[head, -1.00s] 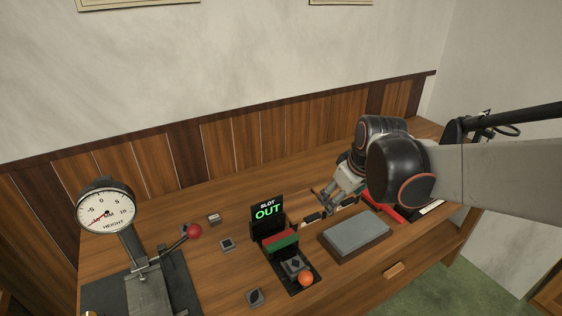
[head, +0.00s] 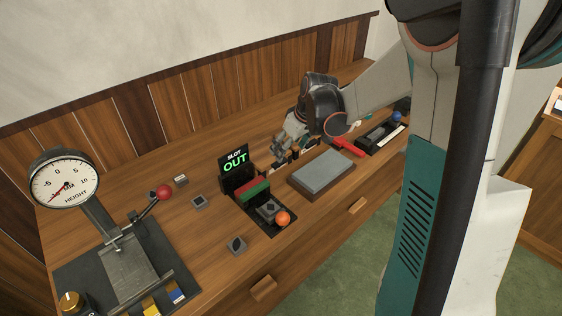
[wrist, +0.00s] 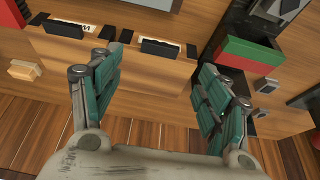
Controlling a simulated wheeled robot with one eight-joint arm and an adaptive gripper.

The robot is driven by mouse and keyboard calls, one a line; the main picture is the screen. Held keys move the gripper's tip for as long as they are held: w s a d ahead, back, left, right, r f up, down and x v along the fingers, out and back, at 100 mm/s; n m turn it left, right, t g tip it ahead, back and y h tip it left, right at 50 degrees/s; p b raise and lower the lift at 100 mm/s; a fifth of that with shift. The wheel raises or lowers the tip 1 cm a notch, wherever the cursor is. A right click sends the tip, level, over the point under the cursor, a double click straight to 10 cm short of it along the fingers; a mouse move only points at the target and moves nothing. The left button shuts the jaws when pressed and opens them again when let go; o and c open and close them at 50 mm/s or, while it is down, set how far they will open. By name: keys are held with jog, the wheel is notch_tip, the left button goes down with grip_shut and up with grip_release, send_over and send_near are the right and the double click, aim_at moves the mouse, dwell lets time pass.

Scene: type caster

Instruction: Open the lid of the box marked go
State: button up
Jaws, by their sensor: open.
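Two small wooden boxes lie side by side in the wrist view, a left one (wrist: 98,52) and a right one (wrist: 148,62). Each has a black handle-like bar at its top edge with a pale label behind it. The labels are partly hidden and I cannot read which says go. In the head view the boxes are mostly hidden by my gripper (head: 287,145). My gripper is open and empty, with its teal fingers spread over the boxes in the wrist view (wrist: 158,72). I see no contact. Both boxes look closed.
Left of the boxes stands a slot device with an OUT sign (head: 235,158), a red-green block (head: 254,188) and an orange ball (head: 283,218). A grey slab (head: 322,172) lies in front, a red bar (head: 348,147) to the right. A height gauge (head: 64,181) stands far left.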

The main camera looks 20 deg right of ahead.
jog(key=b+x, duration=0.2)
jog(key=x, duration=0.6)
jog(key=c, duration=1.5)
jog(key=shift+w+a+r+g+p, duration=0.1)
jog(key=shift+w+r+g+p, duration=0.15)
jog(key=shift+r+g+p, duration=0.55)
jog(key=shift+w+a+r+g+h+p, duration=0.35)
jog(key=shift+w+a+r+g+p, duration=0.5)
jog(key=shift+w+r+p, duration=1.1)
jog(key=shift+w+a+r+g+h+p, duration=0.4)
jog(key=shift+w+a+r+g+p, duration=0.7)
jog(key=shift+w, duration=1.75)
jog(key=shift+w+a+r+g+h+p, duration=0.4)
jog(key=shift+w+r+g+p, duration=0.4)
jog(key=shift+w+r, duration=1.3)
jog(key=shift+w+a+f, duration=0.1)
jog(key=shift+w+f, duration=0.2)
jog(key=shift+w, duration=0.05)
